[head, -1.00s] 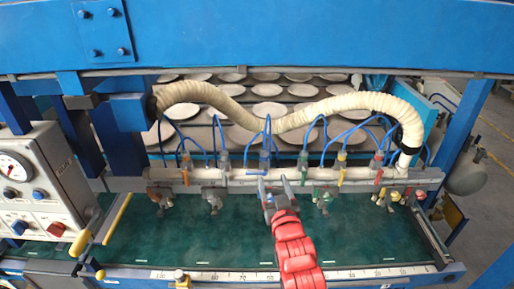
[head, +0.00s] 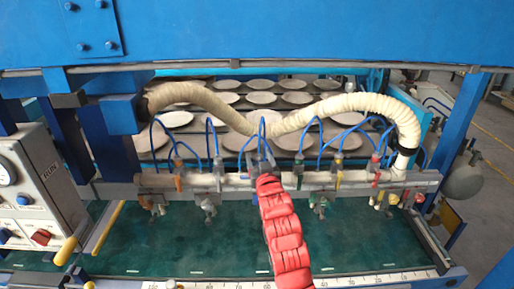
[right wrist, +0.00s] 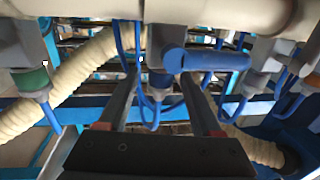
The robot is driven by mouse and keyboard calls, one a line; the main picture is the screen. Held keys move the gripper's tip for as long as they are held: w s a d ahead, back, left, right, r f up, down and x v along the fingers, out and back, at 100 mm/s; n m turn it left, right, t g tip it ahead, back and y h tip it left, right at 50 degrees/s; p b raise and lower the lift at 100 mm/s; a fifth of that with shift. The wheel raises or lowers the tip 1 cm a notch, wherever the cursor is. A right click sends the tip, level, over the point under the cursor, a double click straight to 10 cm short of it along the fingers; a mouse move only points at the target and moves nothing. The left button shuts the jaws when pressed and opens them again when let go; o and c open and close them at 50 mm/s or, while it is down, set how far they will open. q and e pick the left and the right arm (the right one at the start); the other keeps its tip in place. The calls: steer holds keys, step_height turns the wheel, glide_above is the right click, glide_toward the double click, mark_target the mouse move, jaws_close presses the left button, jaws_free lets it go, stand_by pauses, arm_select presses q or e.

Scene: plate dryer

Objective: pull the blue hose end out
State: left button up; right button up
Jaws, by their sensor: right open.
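The middle blue hose (head: 263,124) arches up from a grey fitting on the pale pipe, in front of the plate racks. My right gripper (head: 262,155) is at this middle fitting, its fingers pointing at it. In the right wrist view, the open fingers (right wrist: 160,88) stand one on each side of the blue hose (right wrist: 151,112) and the end of the grey fitting (right wrist: 159,48). I cannot tell whether either finger touches them. A blue lever (right wrist: 208,61) sticks out beside the fitting. In the head view, my gripper hides much of the fitting. My left gripper is not in view.
Several similar blue hoses and fittings line the pale pipe (head: 320,180) on both sides. A thick ribbed cream hose (head: 345,104) sags behind. A control box (head: 35,195) stands at the left. The green surface (head: 185,248) below is mostly clear.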

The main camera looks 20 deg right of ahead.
steer(key=shift+w+d+r+p, duration=0.15)
steer(key=shift+w+p, duration=0.25)
steer(key=shift+w, duration=1)
jaws_close()
stand_by(0.5)
